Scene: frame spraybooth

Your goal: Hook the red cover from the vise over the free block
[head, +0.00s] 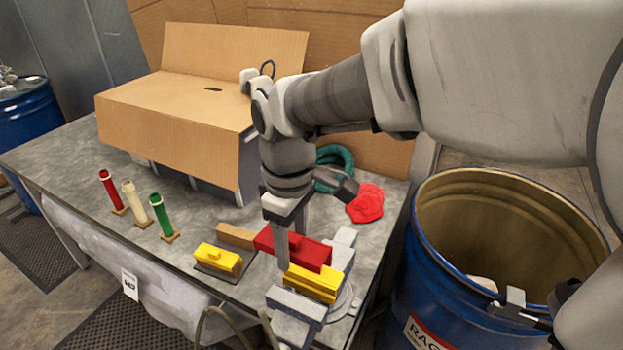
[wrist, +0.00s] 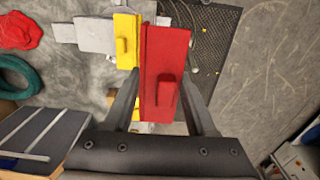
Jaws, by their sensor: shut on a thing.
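The red cover (head: 305,250) is a long piece with a raised grip on top. My gripper (head: 291,240) points down and is shut on it. In the wrist view the red cover (wrist: 165,60) lies between the two fingers (wrist: 160,105). A yellow piece (head: 313,283) sits in the grey vise (head: 296,304), close beside the red cover. A second yellow piece with a knob (head: 218,260) sits on a dark plate to the left. A tan wooden block (head: 236,236) lies behind it, partly hidden by the cover and gripper. Whether the cover touches anything below is hidden.
Red, cream and green tubes (head: 134,203) stand at the left of the grey table (head: 75,165). A large cardboard box (head: 190,105) stands at the back. A red cloth (head: 366,203) and a teal coil (head: 336,165) lie behind the vise. A blue drum (head: 440,285) stands right.

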